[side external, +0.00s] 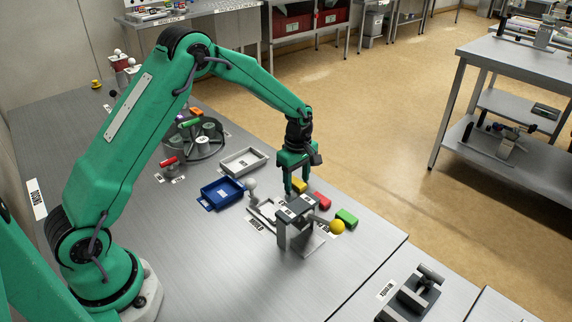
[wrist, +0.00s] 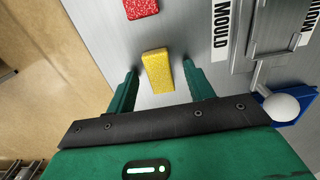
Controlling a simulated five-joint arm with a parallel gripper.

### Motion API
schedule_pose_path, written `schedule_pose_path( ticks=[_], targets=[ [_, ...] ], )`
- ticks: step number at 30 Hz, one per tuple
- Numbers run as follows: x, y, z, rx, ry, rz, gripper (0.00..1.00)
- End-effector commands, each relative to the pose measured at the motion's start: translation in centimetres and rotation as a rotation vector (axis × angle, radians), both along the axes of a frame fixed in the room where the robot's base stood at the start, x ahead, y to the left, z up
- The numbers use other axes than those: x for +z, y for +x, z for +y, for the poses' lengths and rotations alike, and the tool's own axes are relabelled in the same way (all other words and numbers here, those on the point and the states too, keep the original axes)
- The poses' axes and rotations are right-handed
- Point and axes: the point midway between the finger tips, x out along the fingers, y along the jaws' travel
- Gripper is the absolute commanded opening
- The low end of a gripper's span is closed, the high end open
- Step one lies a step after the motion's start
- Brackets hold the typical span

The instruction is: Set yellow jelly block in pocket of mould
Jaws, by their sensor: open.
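The yellow jelly block (side external: 299,187) lies on the grey bench behind the small press. In the wrist view the yellow block (wrist: 158,71) sits between my two fingers, with a gap on each side. My gripper (side external: 297,185) is open and points down over it; its fingers also show in the wrist view (wrist: 160,70). The mould (side external: 265,212) is a grey part beside the press, next to a MOULD label. In the wrist view its grey edge (wrist: 244,50) shows at the right. The inside of its pocket cannot be made out.
A red block (side external: 322,201) and a green block (side external: 346,218) lie to the right of the yellow one. A blue tray (side external: 222,195) and a white tray (side external: 243,162) stand to the left. The bench front is clear.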

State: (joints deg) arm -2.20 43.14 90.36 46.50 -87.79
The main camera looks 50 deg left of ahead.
Motion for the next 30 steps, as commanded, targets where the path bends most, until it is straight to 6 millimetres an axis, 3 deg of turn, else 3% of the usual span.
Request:
schedule_pose_path(
  ticks=[2,9,10,22,30],
  targets=[
    [0.0,0.0,0.0,0.000,0.000,0.000,0.53],
    [0.0,0.0,0.0,0.000,0.000,0.000,0.08],
    [0.0,0.0,0.0,0.000,0.000,0.000,0.05],
    [0.6,0.0,0.0,0.000,0.000,-0.001,0.04],
    [3.5,0.1,0.0,0.000,0.000,-0.004,0.04]
  ],
)
